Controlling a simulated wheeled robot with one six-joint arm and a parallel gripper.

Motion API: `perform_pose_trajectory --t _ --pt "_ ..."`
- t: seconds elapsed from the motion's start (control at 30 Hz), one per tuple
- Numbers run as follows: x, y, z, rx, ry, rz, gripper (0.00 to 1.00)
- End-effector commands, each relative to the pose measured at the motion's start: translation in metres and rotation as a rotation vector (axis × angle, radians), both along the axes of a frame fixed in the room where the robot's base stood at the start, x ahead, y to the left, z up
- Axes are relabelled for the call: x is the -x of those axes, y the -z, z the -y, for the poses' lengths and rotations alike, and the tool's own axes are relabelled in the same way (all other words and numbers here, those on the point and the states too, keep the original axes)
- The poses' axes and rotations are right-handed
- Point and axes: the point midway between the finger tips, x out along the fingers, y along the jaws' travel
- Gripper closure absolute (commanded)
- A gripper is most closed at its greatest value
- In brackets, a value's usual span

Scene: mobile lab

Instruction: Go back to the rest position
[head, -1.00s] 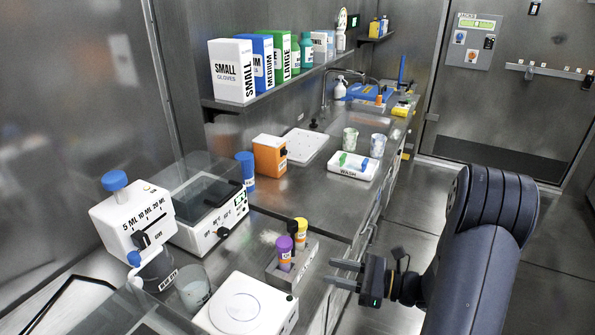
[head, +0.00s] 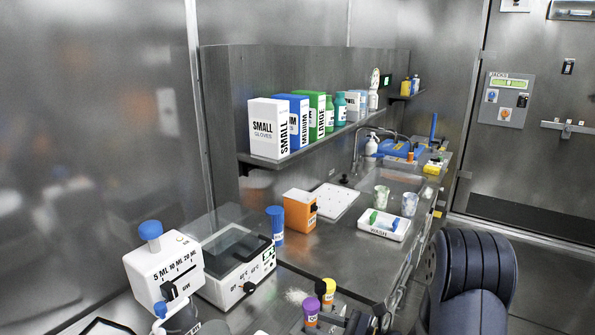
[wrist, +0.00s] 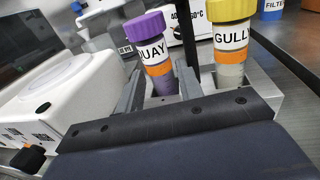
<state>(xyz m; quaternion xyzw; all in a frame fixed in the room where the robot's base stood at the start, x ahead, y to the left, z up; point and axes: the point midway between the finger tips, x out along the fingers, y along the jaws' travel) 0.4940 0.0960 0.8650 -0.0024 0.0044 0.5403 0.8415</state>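My gripper (wrist: 158,85) is open and empty in the wrist view, its two fingers pointing toward the tube rack (wrist: 262,98). A purple-capped tube labelled QUAY (wrist: 152,52) shows between the fingers but is not gripped. A yellow-capped tube labelled GULLY (wrist: 230,45) stands to the right of it. In the head view the purple-capped tube (head: 311,311) and the yellow-capped tube (head: 328,291) stand at the bottom edge. My gripper there is mostly cut off, just right of the tubes, and my dark arm fills the lower right.
A white dispenser (head: 165,268) and a heater box (head: 238,285) stand on the left of the counter. An orange box (head: 299,211), a blue-capped bottle (head: 276,228) and a WASH tray (head: 384,228) lie farther back. Glove boxes (head: 268,130) line the shelf. Floor shows at the right.

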Motion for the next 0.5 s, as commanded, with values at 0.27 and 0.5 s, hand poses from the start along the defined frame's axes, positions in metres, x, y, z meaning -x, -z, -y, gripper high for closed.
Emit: perform_pose_trajectory --t 0.27,0.5 --pt "0.001 0.001 0.002 0.000 0.000 0.000 0.65" --pt "0.009 0.000 0.023 0.000 0.005 0.001 0.65"
